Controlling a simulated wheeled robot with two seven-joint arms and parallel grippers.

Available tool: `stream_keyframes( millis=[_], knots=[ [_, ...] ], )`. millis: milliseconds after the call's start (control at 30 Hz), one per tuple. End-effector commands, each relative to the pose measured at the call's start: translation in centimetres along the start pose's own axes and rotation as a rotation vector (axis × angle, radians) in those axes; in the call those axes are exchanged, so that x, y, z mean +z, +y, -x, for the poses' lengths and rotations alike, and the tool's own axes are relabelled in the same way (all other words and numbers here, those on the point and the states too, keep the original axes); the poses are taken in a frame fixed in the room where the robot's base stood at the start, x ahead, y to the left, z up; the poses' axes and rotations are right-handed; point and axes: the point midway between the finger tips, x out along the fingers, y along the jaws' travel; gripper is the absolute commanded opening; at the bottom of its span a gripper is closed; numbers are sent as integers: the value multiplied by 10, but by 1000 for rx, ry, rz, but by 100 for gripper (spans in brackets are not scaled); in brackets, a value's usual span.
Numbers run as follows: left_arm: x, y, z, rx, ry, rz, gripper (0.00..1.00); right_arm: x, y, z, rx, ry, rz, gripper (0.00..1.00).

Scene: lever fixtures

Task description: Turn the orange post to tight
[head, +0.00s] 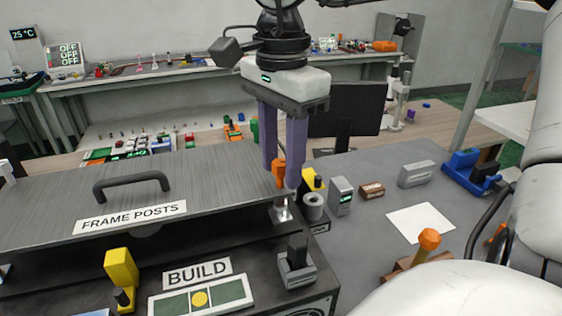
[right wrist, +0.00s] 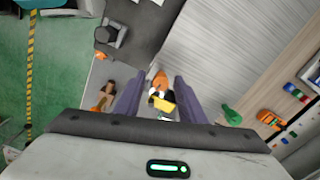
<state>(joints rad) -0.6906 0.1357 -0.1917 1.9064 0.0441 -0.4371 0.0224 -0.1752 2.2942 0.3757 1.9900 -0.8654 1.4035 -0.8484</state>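The orange post (head: 279,173) stands upright at the right end of the grey panel labelled FRAME POSTS (head: 135,215). A bright metal piece (head: 281,211) shows below it. My right gripper (head: 281,172) points down with its purple fingers apart, one on each side of the orange post. In the right wrist view the orange post (right wrist: 160,79) shows between the fingertips, with a visible gap on both sides. A yellow part shows close beside it there. Any tight marking for the post cannot be made out. My left gripper is not in view.
A black handle (head: 132,186) rises from the panel. A grey lever fixture (head: 297,265) and a BUILD panel (head: 200,296) stand in front. A grey cylinder (head: 313,206) and a yellow-black piece are close right of the post. Another orange-tipped lever (head: 428,240) is further right.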

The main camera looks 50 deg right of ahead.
Motion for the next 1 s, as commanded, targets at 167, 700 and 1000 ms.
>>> stream_keyframes(
  millis=[167, 700, 1000],
  knots=[
    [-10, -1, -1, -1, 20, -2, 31, 0, 0, -8, 0, 0, 0, 36],
    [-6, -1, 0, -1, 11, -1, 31, 0, 0, -8, 0, 0, -1, 0],
    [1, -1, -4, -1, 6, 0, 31, 0, 0, -9, 0, 0, -68, 0]
  ],
)
